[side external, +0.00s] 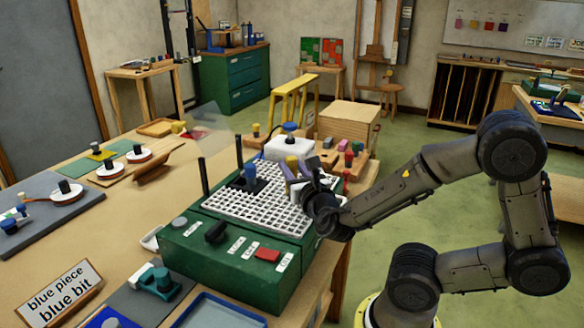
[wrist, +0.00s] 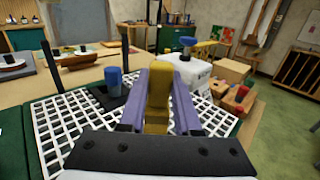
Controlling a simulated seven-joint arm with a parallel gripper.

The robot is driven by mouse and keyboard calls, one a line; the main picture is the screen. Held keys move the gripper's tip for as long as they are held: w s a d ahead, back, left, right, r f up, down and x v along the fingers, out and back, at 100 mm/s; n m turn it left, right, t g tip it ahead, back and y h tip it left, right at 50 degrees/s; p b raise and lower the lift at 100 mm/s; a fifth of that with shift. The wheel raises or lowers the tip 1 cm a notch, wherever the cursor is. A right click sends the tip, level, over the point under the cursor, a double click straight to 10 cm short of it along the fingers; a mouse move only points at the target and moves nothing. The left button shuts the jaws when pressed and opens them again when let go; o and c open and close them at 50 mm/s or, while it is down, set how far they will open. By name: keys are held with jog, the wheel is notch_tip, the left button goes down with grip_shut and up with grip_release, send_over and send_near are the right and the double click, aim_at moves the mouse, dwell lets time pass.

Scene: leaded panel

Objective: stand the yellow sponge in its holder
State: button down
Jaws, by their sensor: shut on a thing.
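The yellow sponge (wrist: 157,95) is upright between the two purple-grey fingers of my gripper (wrist: 160,100), which is shut on it. In the side external view, the sponge's top (side external: 291,161) shows between the fingers of my gripper (side external: 297,172), over the right part of the white grid. I cannot tell whether its lower end touches the grid. A blue upright piece (side external: 250,173) stands on the grid to the left, beside a low black part (side external: 238,184); both also show in the wrist view. I cannot clearly make out the sponge's holder.
The white grid (side external: 230,207) tops a green machine (side external: 215,262) with two black posts (side external: 239,155). A white box with a blue knob (side external: 291,127) stands behind. Wooden racks with coloured knobs (side external: 348,160) are at the right. The table's left has other tools.

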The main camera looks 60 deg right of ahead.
aim_at(292, 169)
jog(key=shift+f, duration=0.15)
jog(key=c, duration=0.6)
grip_release()
jog(key=shift+s+a+r, duration=0.2)
jog(key=shift+a, duration=0.15)
jog(key=v, duration=0.5)
jog(key=shift+v, duration=2.5)
jog(key=shift+s+a, duration=0.3)
jog(key=shift+s, duration=0.2)
